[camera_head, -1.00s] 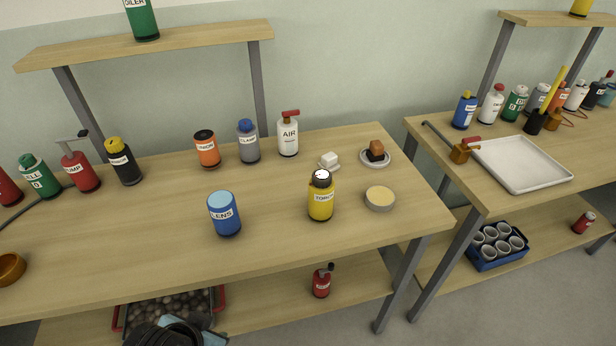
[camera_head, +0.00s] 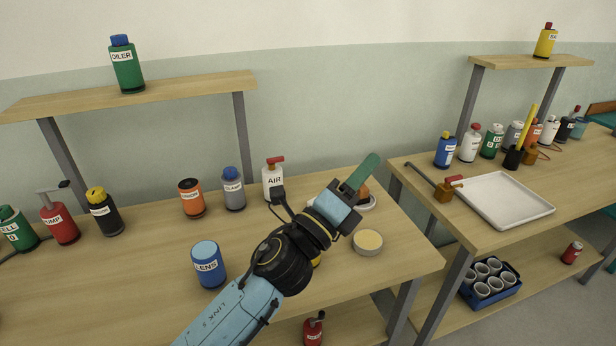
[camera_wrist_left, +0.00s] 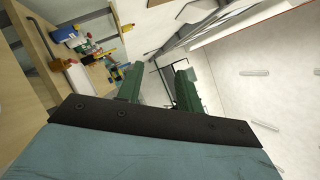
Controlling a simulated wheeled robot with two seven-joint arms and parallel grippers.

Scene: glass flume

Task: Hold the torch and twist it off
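The yellow torch (camera_head: 316,262) stands on the near bench, almost wholly hidden behind my left arm; only a sliver of yellow shows below the arm in the head view. My left gripper (camera_head: 368,168) is raised over the bench beyond the torch, its green fingers pointing up and right. In the left wrist view its two green fingers (camera_wrist_left: 158,84) are apart with nothing between them, so it is open and empty. My right gripper is in neither view.
A blue LENS can (camera_head: 208,264) stands left of my arm. A white AIR bottle (camera_head: 272,181) is behind it, and a round tin (camera_head: 368,242) is at the right. A white tray (camera_head: 505,207) lies on the other bench. The front left of the near bench is clear.

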